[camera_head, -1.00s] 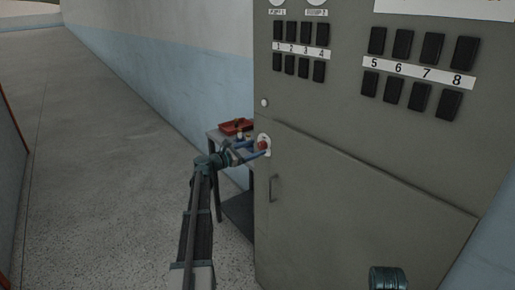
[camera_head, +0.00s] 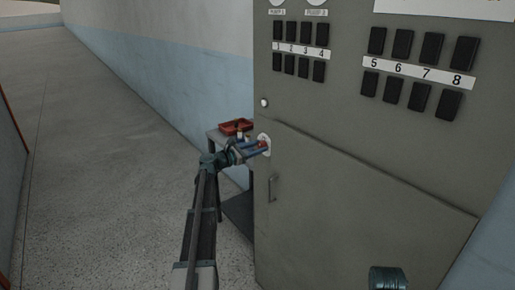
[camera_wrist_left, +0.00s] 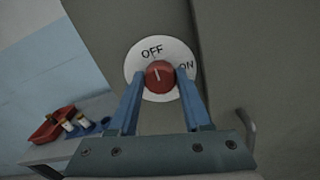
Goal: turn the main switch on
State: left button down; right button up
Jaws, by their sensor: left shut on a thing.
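The main switch is a round red knob (camera_wrist_left: 159,78) on a white disc (camera_wrist_left: 134,68) marked OFF and ON, on the front of a grey cabinet (camera_head: 350,150). In the left wrist view its white pointer line points up toward OFF. ON is to the upper right. My left gripper (camera_head: 260,147) has its blue fingers on both sides of the knob, shut on it. In the head view the fingers partly hide the knob. My right gripper is not in view; only a teal part of my right arm shows at the bottom right.
The cabinet has rows of black switches (camera_head: 403,44) numbered 1 to 8, a small white button (camera_head: 264,102) and a door handle (camera_head: 271,188). A side table with a red tray (camera_head: 236,126) stands behind my left gripper. The floor at left is clear.

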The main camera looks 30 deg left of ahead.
pick_arm(q)
jog(key=shift+m, duration=0.3)
jog(key=m, duration=0.4)
jog(key=shift+d, duration=0.1)
jog(key=m, duration=0.4)
jog(key=shift+f, duration=0.1)
jog(key=shift+s+f+m, duration=0.1)
jog(key=shift+f+m, duration=0.05)
jog(key=shift+m, duration=4.55)
jog(key=shift+d, duration=0.1)
jog(key=shift+c, duration=1.7)
grip_release()
